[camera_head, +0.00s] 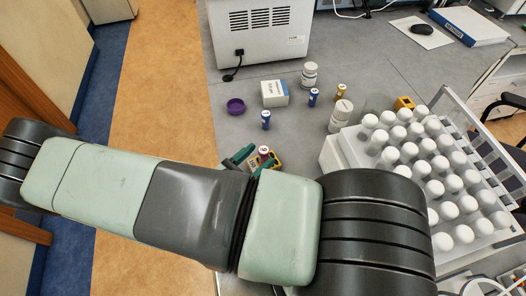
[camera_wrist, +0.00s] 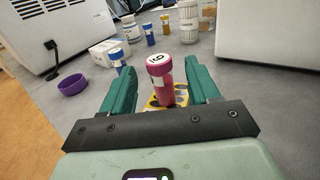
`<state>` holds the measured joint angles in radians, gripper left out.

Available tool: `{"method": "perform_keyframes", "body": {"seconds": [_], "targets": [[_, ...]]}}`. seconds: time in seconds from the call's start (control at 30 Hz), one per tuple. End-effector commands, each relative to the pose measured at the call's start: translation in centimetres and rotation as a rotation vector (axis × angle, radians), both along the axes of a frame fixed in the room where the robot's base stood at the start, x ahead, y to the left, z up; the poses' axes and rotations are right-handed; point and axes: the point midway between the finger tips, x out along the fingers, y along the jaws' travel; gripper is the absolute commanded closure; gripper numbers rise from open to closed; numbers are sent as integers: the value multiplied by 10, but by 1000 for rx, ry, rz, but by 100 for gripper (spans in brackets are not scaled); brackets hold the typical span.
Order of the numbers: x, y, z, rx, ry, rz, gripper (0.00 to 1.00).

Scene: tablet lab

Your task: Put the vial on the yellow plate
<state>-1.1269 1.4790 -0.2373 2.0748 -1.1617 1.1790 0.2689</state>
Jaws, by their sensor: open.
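A pink-red vial (camera_wrist: 164,88) with a lettered white top stands upright between the two green fingers of my gripper (camera_wrist: 160,66) in the wrist view. The fingers are open, with a gap on either side of the vial. The yellow plate (camera_wrist: 182,96), with dark holes, shows around the vial's lower end; the vial appears to stand on it, but the exact contact is hidden. In the head view, the vial (camera_head: 264,151) and part of the yellow plate (camera_head: 277,160) show beside my gripper (camera_head: 252,156), partly hidden by my arm.
Blue vials (camera_head: 266,119), a purple dish (camera_head: 235,106), a white box (camera_head: 274,93) and white bottles (camera_head: 341,115) stand beyond the gripper. A rack of white-capped tubes (camera_head: 440,175) is at right. A large white machine (camera_head: 262,32) stands behind.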

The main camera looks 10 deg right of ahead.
Motion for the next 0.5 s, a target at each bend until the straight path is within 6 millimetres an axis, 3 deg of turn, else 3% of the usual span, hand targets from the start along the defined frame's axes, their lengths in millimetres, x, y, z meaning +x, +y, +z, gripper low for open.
{"method": "perform_keyframes", "body": {"seconds": [0.2, 0.5], "targets": [[-27, 42, -1, 4, 1, 4, 40], [-49, 72, 0, 1, 1, 0, 40]]}}
